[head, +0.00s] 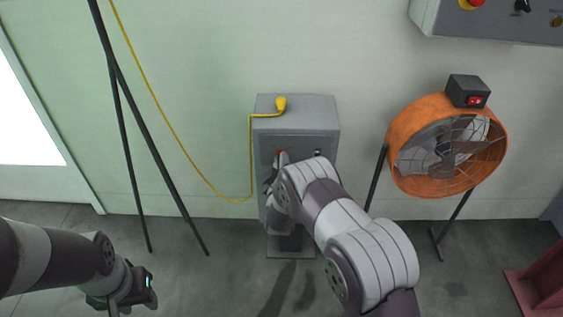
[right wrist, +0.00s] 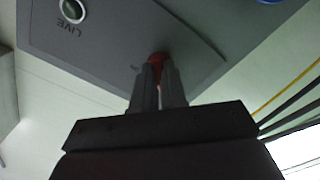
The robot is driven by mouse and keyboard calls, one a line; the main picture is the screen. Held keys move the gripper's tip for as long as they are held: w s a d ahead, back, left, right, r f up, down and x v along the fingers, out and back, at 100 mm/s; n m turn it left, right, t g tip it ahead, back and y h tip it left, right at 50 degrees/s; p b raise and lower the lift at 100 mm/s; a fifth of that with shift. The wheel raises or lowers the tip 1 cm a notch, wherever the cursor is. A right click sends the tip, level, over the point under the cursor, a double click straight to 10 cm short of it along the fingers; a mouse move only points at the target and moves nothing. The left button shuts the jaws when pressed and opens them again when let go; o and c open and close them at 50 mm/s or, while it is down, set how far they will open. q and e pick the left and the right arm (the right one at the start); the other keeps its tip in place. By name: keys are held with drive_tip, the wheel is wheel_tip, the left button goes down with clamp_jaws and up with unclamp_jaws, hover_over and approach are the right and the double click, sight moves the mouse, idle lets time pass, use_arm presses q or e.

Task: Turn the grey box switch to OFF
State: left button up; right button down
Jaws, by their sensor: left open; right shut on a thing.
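The grey box (head: 297,113) stands on a pedestal against the wall in the middle of the head view. Its red switch (head: 281,153) is on the front face, mostly hidden behind my right gripper (head: 276,166). In the right wrist view, my right gripper (right wrist: 158,80) is shut on the red switch (right wrist: 157,58), with only its top showing. A round green lamp (right wrist: 73,10) marked LIVE is on the same panel. The switch's position cannot be read. My left gripper (head: 133,297) hangs open and empty at the lower left, far from the box.
A yellow cable with a yellow plug (head: 281,103) runs over the box. An orange fan (head: 400,127) on a stand is to the right. A grey control panel (head: 470,22) is at the upper right. Black stand legs (head: 150,130) are at the left. Floor between is clear.

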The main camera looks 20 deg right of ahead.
drive_tip(key=shift+f, duration=0.15)
drive_tip(key=c, duration=1.2)
unclamp_jaws()
drive_tip(key=p+v, duration=0.2)
drive_tip(key=v, duration=1)
drive_tip(key=shift+s+a+p, duration=0.1)
drive_tip(key=shift+s+p, duration=0.25)
drive_tip(key=shift+s, duration=0.05)
